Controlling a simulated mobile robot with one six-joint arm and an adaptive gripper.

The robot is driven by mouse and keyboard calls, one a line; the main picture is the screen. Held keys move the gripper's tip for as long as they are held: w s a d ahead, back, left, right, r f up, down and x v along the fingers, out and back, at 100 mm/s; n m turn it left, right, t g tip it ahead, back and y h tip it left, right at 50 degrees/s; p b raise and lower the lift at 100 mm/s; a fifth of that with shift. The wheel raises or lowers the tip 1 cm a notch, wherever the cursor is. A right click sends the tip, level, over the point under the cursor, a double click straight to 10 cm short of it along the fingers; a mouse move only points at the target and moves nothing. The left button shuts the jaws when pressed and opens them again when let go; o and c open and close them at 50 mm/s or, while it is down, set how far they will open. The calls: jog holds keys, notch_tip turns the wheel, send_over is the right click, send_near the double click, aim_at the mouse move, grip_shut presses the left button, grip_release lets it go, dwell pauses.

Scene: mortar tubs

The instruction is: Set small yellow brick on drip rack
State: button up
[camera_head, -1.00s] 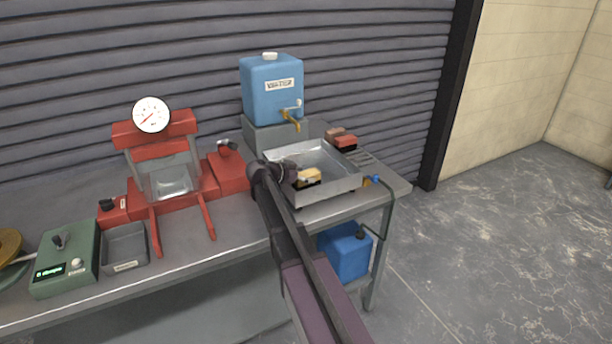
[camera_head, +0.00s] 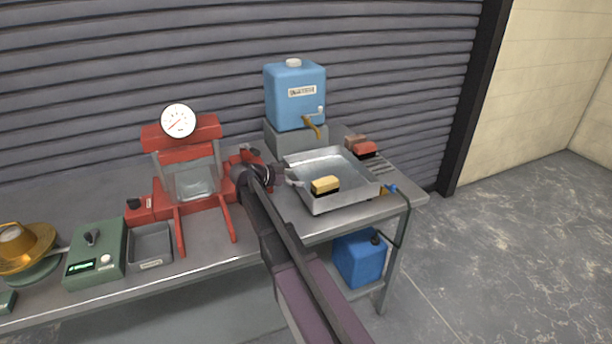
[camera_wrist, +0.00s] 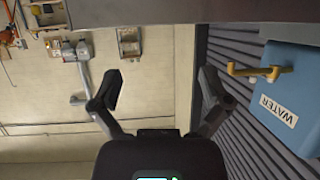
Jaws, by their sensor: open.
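The small yellow brick (camera_head: 325,184), pale on top with a dark lower part, shows at the near left of the shallow grey metal tray (camera_head: 345,204). It looks to be inside the tray, near its wall. A flat slatted area that looks like the drip rack (camera_head: 380,168) lies right of the tray. My gripper (camera_head: 280,178) is left of the brick, apart from it, and partly hidden by my own arm. In the wrist view my gripper (camera_wrist: 161,90) has its two fingers wide apart with nothing between them; the brick does not show there.
A blue water tank (camera_head: 295,95) with a tap stands behind the tray. Red bricks (camera_head: 364,149) lie at the tray's back right. A red press with a gauge (camera_head: 190,185) stands left of my gripper. A grey bin (camera_head: 150,246) and green box (camera_head: 95,255) are farther left.

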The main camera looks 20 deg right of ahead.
jog(key=shift+v, duration=0.9)
jog(key=s+f+n+y, duration=0.2)
jog(key=s, duration=0.2)
jog(key=s+a+f+n+y, duration=0.1)
jog(key=s+f+n+y, duration=0.1)
jog(key=s+f+n, duration=0.1)
jog(key=s+a+f+n+g+y, duration=0.1)
jog(key=s+f+n+y, duration=0.1)
jog(key=s, duration=0.3)
jog(key=shift+s+a+f+n, duration=0.2)
jog(key=shift+s+f+n, duration=0.15)
jog(key=shift+f, duration=0.15)
jog(key=s+a+f+n+y, duration=0.3)
jog(key=s+a+n+y, duration=0.4)
jog(key=s, duration=0.5)
jog(key=shift+s+a+f+n+g, duration=0.3)
jog(key=shift+a+n, duration=0.25)
jog(key=shift+n, duration=0.4)
jog(key=shift+w, duration=0.1)
jog(key=shift+c, duration=0.2)
